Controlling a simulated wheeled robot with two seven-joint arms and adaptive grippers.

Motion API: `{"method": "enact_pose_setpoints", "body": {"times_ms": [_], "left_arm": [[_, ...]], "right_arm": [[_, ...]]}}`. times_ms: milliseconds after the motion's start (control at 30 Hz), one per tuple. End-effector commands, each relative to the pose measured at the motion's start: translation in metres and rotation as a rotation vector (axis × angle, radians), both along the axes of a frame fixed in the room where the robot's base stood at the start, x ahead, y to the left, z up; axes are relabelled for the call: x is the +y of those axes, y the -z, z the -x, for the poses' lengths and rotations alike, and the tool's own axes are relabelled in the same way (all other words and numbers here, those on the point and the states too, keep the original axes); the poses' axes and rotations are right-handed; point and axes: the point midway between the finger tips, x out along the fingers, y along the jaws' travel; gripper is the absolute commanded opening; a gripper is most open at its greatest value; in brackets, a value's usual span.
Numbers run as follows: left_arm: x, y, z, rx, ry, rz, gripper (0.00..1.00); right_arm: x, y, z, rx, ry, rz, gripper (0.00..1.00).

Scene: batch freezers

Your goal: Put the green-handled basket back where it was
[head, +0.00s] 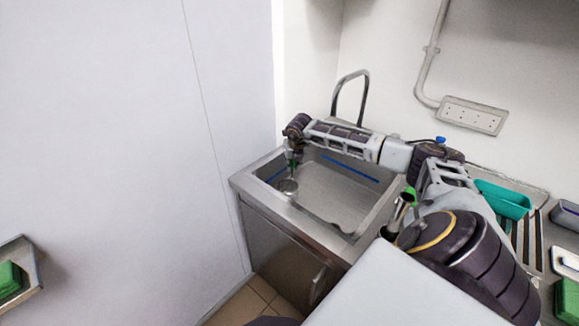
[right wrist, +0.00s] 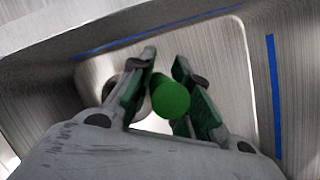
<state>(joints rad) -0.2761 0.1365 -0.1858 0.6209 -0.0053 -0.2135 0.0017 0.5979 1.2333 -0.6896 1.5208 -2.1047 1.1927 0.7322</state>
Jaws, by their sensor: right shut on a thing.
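The green-handled basket (head: 288,187) is a small round metal cup, hanging upright in the left part of the steel sink (head: 340,200). My right gripper (head: 294,163) reaches over the sink from the right and is shut on the basket's handle. In the right wrist view, the round end of the green handle (right wrist: 170,97) sits between the two fingers, hiding most of the basket beneath. I cannot tell whether the basket touches the sink floor. My left gripper is not in view.
Blue strips (head: 350,168) mark the sink walls. A tall faucet (head: 350,80) stands behind. A second green-tipped metal item (head: 410,192) is right of the sink, partly behind my arm. A teal tray (head: 502,199) lies farther right. A white wall (head: 130,130) stands close on the left.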

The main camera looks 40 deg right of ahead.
Motion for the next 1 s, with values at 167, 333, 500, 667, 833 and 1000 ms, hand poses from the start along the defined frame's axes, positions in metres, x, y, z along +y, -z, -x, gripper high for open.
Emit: {"method": "enact_pose_setpoints", "body": {"times_ms": [167,333,500,667,833,1000], "left_arm": [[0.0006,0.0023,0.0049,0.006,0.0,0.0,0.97],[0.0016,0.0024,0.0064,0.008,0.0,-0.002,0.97],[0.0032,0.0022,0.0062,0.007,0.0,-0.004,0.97],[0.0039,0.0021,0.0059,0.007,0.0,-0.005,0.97],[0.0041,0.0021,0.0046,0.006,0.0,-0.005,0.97],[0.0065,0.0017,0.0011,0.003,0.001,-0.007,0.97]], "right_arm": [[-0.005,0.0006,0.0004,0.0,0.0,0.001,0.0],[-0.0059,0.0003,0.0005,0.001,0.0,0.0,0.0],[-0.0059,0.0002,0.0006,0.001,0.0,0.0,0.0],[-0.0059,0.0002,0.0006,0.001,0.0,0.0,0.38],[-0.0058,0.0001,0.0006,0.001,0.0,0.0,0.44],[-0.0056,0.0001,0.0006,0.001,0.0,0.0,0.44]]}}
